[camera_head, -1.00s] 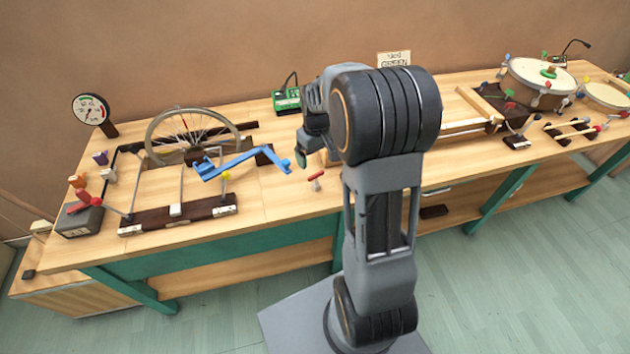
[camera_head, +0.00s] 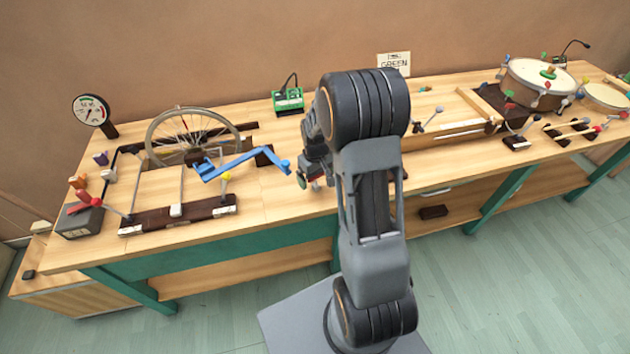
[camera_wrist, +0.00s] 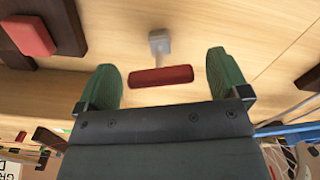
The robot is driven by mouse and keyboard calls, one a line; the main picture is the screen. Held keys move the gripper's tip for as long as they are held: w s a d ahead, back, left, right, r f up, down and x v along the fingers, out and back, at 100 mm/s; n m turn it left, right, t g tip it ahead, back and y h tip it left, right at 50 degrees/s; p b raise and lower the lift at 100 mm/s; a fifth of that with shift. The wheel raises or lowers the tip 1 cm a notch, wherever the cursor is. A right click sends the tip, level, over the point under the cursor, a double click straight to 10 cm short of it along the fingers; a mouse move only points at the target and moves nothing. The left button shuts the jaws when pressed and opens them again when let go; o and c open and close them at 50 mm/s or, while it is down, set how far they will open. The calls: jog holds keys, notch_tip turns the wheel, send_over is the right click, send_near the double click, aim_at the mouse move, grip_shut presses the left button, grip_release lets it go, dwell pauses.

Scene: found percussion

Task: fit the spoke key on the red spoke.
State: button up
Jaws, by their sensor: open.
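The spoke key (camera_wrist: 161,76) has a red crossbar handle, a short metal shaft and a pale square end; in the wrist view it is on the light wood bench. My gripper (camera_wrist: 164,82) is open, with a green-tipped finger on either side of the red handle and a gap to each. In the head view my gripper (camera_head: 308,180) is low over the bench front, partly hidden by my arm. The spoked wheel (camera_head: 160,117) stands at the left of the bench. A thin red spoke (camera_head: 185,123) shows in its upper part.
A blue crank (camera_head: 240,162) lies between the wheel and my gripper. A dial gauge (camera_head: 90,110), a green box (camera_head: 288,101) and a drum (camera_head: 540,78) stand on the bench. In the wrist view a red pad (camera_wrist: 28,36) on dark wood is at upper left.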

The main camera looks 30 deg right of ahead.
jog(key=shift+c, duration=0.2)
jog(key=c, duration=1)
jog(key=shift+r, duration=0.15)
